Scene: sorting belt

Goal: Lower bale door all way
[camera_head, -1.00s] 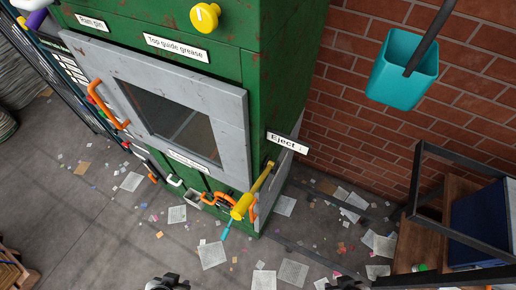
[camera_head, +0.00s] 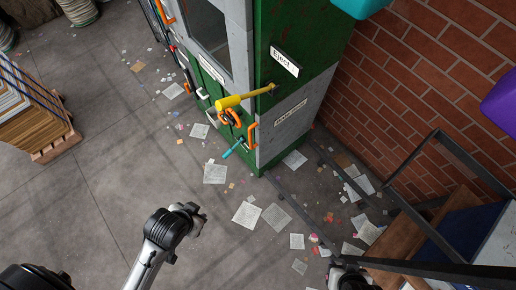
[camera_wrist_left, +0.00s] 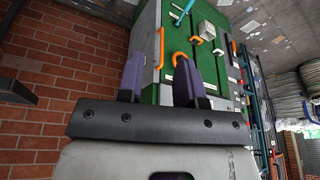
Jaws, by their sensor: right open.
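The green baler cabinet (camera_head: 265,70) stands at the top middle of the head view. Its grey door with a window (camera_head: 239,42) shows only in part, cut off by the top edge. A grey side panel (camera_head: 300,128) carries a label too small to read surely. An upright orange handle (camera_head: 252,132) is at the cabinet's corner; a yellow lever (camera_head: 245,99) sits under the Eject label. My left gripper (camera_wrist_left: 160,85) is open and empty, its purple fingers pointing towards the cabinet handles, apparently without touching. My right arm (camera_head: 347,278) shows at the bottom edge; its fingers are unclear.
Scattered papers (camera_head: 247,214) lie on the grey floor. A pallet stack (camera_head: 25,105) stands at the left. A brick wall (camera_head: 430,90), a dark metal frame (camera_head: 430,200) and a purple object (camera_head: 500,108) are at the right.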

